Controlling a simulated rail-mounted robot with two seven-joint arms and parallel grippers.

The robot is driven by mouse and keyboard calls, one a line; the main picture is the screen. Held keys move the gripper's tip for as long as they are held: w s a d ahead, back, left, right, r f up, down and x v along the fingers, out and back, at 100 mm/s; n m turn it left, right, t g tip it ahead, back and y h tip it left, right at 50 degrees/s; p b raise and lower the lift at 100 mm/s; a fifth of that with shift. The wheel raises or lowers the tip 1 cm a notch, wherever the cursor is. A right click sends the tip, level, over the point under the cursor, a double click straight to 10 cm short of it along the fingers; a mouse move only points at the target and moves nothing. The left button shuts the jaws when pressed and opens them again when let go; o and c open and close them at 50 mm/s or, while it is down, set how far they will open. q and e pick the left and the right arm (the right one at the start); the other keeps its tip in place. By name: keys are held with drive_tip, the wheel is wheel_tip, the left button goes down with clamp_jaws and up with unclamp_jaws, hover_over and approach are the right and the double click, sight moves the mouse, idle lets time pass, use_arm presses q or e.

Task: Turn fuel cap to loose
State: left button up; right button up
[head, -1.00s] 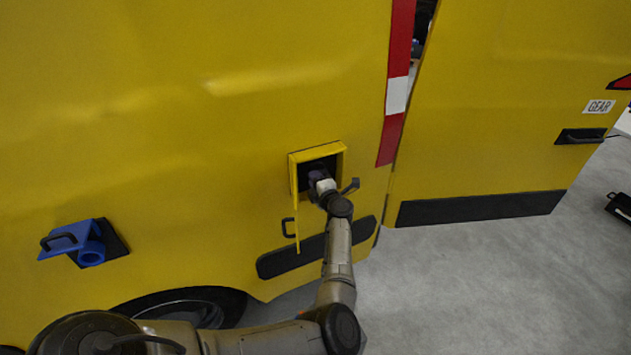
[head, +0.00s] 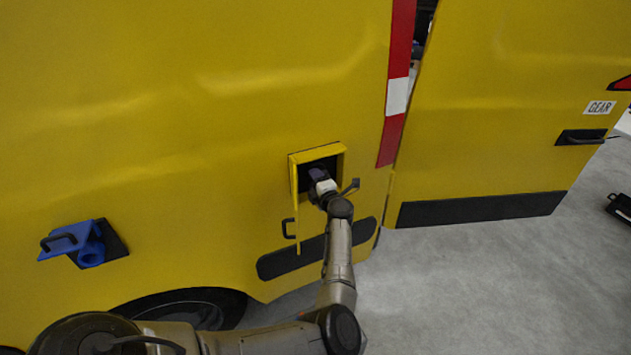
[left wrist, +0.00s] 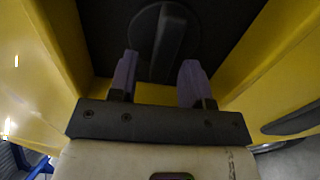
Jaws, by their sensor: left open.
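The fuel cap (left wrist: 163,42) is a dark round disc with a raised grip bar, set in the dark recess behind the yellow fuel flap. In the left wrist view the bar stands nearly upright, tilted slightly. My left gripper (left wrist: 157,75) is open, its two purple fingers on either side of the bar's lower end; I cannot tell whether they touch it. In the head view my left gripper (head: 318,174) is at the mouth of the recess and hides the cap. My right gripper is not in view.
Yellow recess walls stand close on both sides of my left gripper. A blue fitting (head: 90,246) with a handle sits on the van side at left. A door marked GEAR (head: 500,110) stands at right. Grey floor (head: 480,290) is open at lower right.

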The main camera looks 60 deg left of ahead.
use_arm(q)
drive_tip(key=s+d, duration=0.1)
drive_tip(key=d, duration=1.1)
drive_tip(key=shift+s, duration=0.2)
idle(0.3)
